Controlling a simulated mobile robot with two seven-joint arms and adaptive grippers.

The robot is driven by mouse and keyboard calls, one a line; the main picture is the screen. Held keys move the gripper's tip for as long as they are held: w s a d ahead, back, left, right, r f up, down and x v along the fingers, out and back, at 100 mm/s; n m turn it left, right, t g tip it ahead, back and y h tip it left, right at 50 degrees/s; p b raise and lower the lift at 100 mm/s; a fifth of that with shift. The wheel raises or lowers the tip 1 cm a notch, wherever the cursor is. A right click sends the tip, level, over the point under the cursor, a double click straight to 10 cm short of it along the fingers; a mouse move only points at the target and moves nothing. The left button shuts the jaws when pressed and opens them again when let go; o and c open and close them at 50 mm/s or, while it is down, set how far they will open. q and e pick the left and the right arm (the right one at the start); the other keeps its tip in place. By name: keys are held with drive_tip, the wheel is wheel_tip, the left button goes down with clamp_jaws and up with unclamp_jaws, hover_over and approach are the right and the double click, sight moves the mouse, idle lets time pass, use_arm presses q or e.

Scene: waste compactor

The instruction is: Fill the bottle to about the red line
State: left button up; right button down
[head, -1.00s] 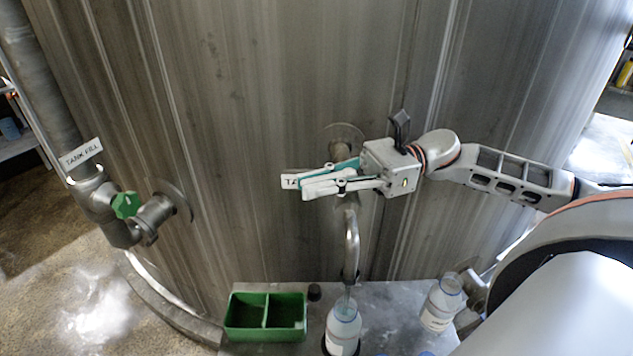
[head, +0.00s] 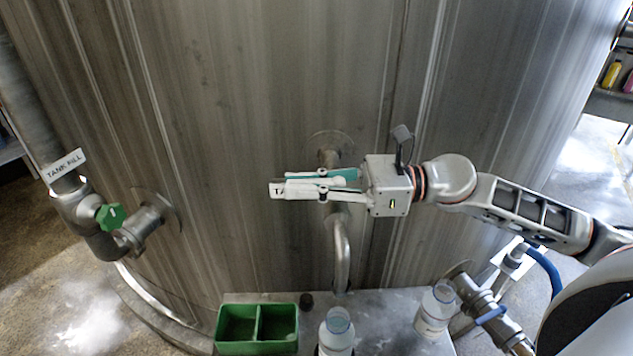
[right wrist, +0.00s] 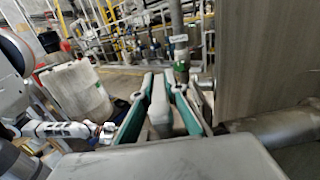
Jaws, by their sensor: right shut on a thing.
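My right gripper (head: 298,186) is at the tap in front of the steel tank in the head view. It is shut on a grey bar-like tap handle (right wrist: 160,108), which shows between the fingers in the right wrist view. The curved metal spout (head: 342,255) hangs below it. A clear bottle (head: 337,335) with a blue rim and white label stands upright below the spout, cut off by the lower picture edge. Its liquid level and a red line cannot be made out. My left gripper (right wrist: 103,131) shows small in the right wrist view; its finger opening is unclear.
A second bottle (head: 435,310) stands on the grey bench (head: 385,308) at right. A green two-part tray (head: 228,347) is at left. A green valve (head: 110,216) labelled TANK FILL is on the left pipe. A blue hose (head: 548,272) and pipe fitting are at right.

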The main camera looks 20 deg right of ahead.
drive_tip(key=c, duration=2)
unclamp_jaws()
drive_tip(key=shift+c, duration=0.2)
drive_tip(key=shift+v, duration=6.05)
drive_tip(key=shift+w, duration=0.1)
